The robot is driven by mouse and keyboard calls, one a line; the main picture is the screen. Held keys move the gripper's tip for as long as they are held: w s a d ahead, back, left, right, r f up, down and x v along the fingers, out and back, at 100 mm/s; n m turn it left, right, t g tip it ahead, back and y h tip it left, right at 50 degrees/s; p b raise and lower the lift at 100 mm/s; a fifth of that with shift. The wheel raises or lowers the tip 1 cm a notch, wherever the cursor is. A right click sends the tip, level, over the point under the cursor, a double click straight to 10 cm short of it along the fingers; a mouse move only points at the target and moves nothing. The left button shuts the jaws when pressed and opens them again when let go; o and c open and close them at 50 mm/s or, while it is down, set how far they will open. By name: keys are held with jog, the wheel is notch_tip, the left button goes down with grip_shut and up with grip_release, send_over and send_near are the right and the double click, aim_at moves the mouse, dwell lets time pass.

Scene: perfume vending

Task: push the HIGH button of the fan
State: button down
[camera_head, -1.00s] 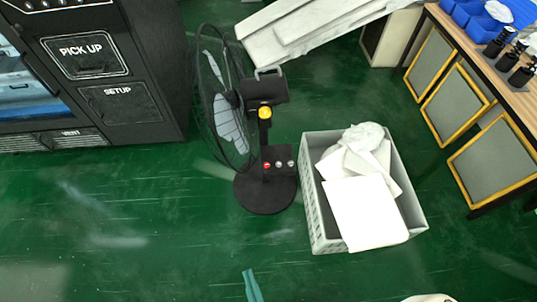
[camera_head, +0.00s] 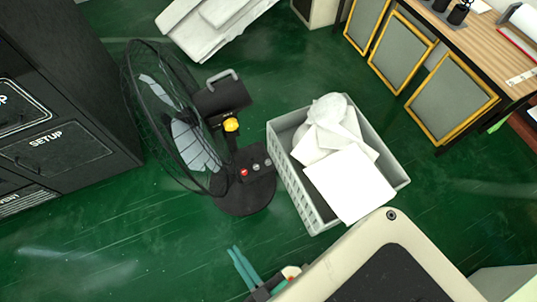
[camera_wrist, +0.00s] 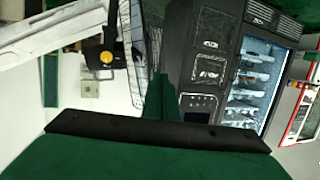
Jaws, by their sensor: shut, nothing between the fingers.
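The black fan (camera_head: 238,145) stands on the green floor, its round cage facing left and a yellow knob (camera_head: 231,125) on its post. Its base carries a red button (camera_head: 244,172) and two grey buttons, a middle one (camera_head: 256,166) and a right one (camera_head: 268,162). Their labels are too small to read, so I cannot tell which is HIGH. My gripper (camera_head: 234,250), with teal fingers, is shut and empty at the bottom, apart from the fan. In the wrist view the fingers (camera_wrist: 161,85) point ahead, and the fan's yellow knob (camera_wrist: 106,58) is left of them; the buttons cannot be made out.
A grey crate (camera_head: 297,193) with white sheets and crumpled items stands right of the fan, close to its base. A black vending machine (camera_head: 80,130) is at the left. A wooden table (camera_head: 490,50) is at the upper right. Green floor is open in front of the fan.

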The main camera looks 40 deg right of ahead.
jog(key=shift+w, duration=0.1)
jog(key=w+d+f+m+g+h, duration=0.1)
jog(key=w+d+f+m+g, duration=0.2)
jog(key=w+d+f+m, duration=0.65)
jog(key=w+d+f+m+g+h, duration=0.2)
jog(key=w+d+f+m, duration=0.4)
jog(key=f, duration=0.7)
jog(key=w+d+r+m+y, duration=0.1)
jog(key=w+d+m, duration=0.5)
jog(key=d, duration=0.2)
jog(key=w+d+m+g+y, duration=0.1)
jog(key=w+d+m, duration=0.5)
jog(key=d, duration=0.2)
jog(key=shift+d+r+y, duration=0.2)
jog(key=shift+r+y, duration=0.1)
jog(key=shift+r, duration=0.05)
